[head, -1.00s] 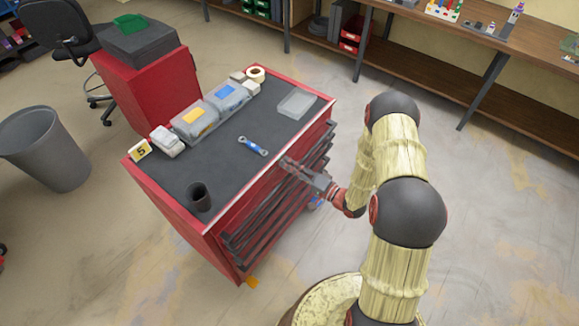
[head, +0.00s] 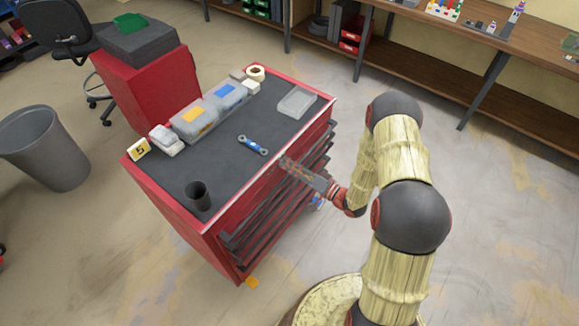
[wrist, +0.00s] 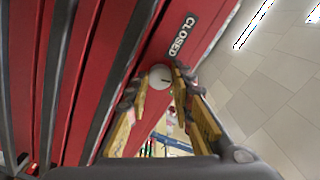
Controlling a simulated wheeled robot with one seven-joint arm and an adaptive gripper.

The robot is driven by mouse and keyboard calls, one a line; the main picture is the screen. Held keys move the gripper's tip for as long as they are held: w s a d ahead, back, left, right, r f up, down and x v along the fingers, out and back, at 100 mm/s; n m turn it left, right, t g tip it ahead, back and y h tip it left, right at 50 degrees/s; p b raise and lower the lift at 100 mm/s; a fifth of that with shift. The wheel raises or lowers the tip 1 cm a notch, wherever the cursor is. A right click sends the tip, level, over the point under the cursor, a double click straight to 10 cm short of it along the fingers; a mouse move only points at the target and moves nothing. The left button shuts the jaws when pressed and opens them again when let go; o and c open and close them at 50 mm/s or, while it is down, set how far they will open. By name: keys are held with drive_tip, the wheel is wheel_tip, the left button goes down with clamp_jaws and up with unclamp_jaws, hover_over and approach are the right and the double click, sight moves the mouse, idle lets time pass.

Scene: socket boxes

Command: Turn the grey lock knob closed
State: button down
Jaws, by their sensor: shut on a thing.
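The grey lock knob (wrist: 160,77) is a small round knob with a short dark mark, on the red front of the tool cabinet (wrist: 119,72). A black label reading CLOSED (wrist: 184,35) is above it in the wrist view. My gripper (wrist: 159,84) has one finger on each side of the knob and is shut on it. In the head view my gripper (head: 285,163) is at the cabinet's drawer side, near the top edge. The knob is hidden there.
Dark drawer handles (head: 262,225) run along the front beside my gripper.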

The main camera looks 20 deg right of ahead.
drive_tip(key=n+b, duration=0.3)
drive_tip(key=n, duration=0.4)
drive_tip(key=shift+f, duration=0.15)
drive_tip(key=n+b, duration=0.2)
drive_tip(key=n, duration=0.2)
drive_tip(key=shift+n, duration=0.4)
drive_tip(key=shift+n+b, duration=0.8)
drive_tip(key=shift+n, duration=0.7)
drive_tip(key=c, duration=1.8)
unclamp_jaws()
drive_tip(key=shift+s+d, duration=0.1)
drive_tip(key=shift+s, duration=0.05)
drive_tip(key=v, duration=1.1)
drive_tip(key=shift+s+d, duration=0.2)
drive_tip(key=shift+s, duration=0.1)
